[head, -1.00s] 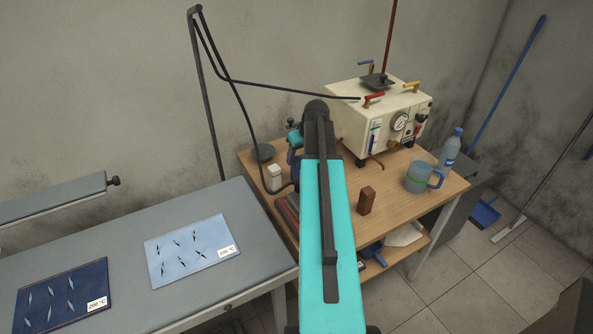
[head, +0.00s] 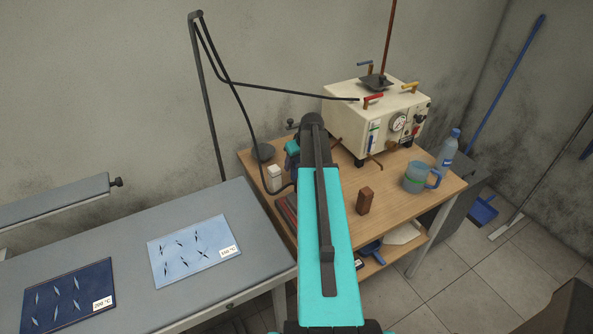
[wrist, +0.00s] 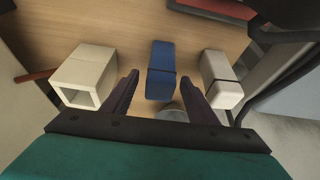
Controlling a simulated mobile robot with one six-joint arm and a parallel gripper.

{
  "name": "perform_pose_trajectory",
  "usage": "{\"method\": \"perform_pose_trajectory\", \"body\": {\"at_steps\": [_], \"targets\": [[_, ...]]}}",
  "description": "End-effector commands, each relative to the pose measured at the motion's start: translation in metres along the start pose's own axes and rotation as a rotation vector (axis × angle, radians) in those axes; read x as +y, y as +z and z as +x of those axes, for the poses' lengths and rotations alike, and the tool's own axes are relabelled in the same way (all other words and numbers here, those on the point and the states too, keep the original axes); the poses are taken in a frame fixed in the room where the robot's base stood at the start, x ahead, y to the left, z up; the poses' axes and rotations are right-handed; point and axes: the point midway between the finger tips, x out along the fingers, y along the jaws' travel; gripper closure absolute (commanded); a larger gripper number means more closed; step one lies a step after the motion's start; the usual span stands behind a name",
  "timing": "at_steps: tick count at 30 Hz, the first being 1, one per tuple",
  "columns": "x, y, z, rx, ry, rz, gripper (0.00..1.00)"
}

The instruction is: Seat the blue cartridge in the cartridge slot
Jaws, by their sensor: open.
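In the wrist view the blue cartridge (wrist: 161,70) stands on the wooden table, in line with the gap between my fingers. My gripper (wrist: 159,80) is open, with one finger on each side of the cartridge's near end; I cannot tell whether either touches it. A cream hollow square box (wrist: 85,76), open at its near end, stands to the left; it may be the cartridge slot, but I cannot be sure. In the head view my arm hides the blue cartridge and my fingers.
A white block with a dark band (wrist: 221,80) stands close right of the gripper; it also shows in the head view (head: 274,179). The cream machine (head: 375,120), a brown block (head: 365,201), a mug (head: 418,177) and a bottle (head: 449,149) share the table (head: 395,210). A black cable hangs nearby.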

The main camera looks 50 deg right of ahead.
Motion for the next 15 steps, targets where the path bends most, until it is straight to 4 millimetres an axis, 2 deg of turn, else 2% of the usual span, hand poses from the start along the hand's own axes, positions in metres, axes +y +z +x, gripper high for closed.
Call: {"method": "perform_pose_trajectory", "body": {"at_steps": [9,11,15], "targets": [[-0.0002,-0.0002,-0.0003,0.000,0.000,0.000,0.47],[-0.0003,-0.0002,-0.0003,0.000,0.000,0.000,0.55],[-0.0003,-0.0003,-0.0003,0.000,0.000,0.000,0.79]]}}
